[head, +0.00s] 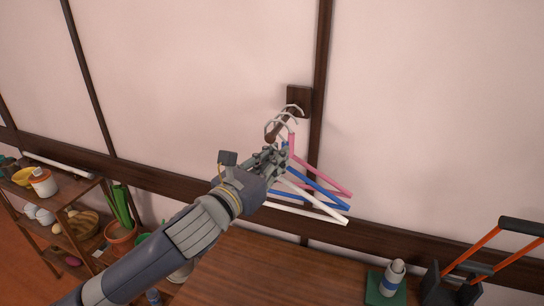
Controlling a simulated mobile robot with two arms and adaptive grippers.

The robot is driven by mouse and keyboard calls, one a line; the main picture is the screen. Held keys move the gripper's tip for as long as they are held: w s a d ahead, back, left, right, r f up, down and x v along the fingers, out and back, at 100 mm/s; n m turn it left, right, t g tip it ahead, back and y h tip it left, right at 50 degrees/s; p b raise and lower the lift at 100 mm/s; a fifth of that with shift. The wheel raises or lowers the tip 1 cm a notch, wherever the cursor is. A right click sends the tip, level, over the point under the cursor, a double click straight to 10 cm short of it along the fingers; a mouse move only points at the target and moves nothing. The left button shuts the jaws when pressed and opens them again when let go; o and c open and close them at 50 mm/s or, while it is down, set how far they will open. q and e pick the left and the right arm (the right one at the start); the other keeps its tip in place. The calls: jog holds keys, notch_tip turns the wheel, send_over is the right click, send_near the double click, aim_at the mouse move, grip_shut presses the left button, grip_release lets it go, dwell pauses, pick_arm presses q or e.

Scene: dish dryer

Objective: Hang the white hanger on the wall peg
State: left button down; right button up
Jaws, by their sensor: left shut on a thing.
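The wall peg (271,137) is dark wood and juts out from a square plate (299,96) on the wall. Several metal hooks (284,113) arch around it. A pink hanger (322,175) and a blue hanger (318,187) hang below, close to the wall. The white hanger (318,207) is nearest to me, its arms spreading below and behind my gripper. My left gripper (277,158) is just below the peg, shut on the white hanger near its neck. The fingers hide the grip. I cannot tell whether the white hanger's hook rests on the peg. My right gripper is out of view.
A wooden table (262,270) stands below. On its right are a grey and white bottle (393,278) on a green base and a black rack with orange handles (489,249). A shelf with crockery (42,184) and a potted plant (121,230) stand at left.

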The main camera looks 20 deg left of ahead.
pick_arm(q)
jog(key=shift+f, duration=0.25)
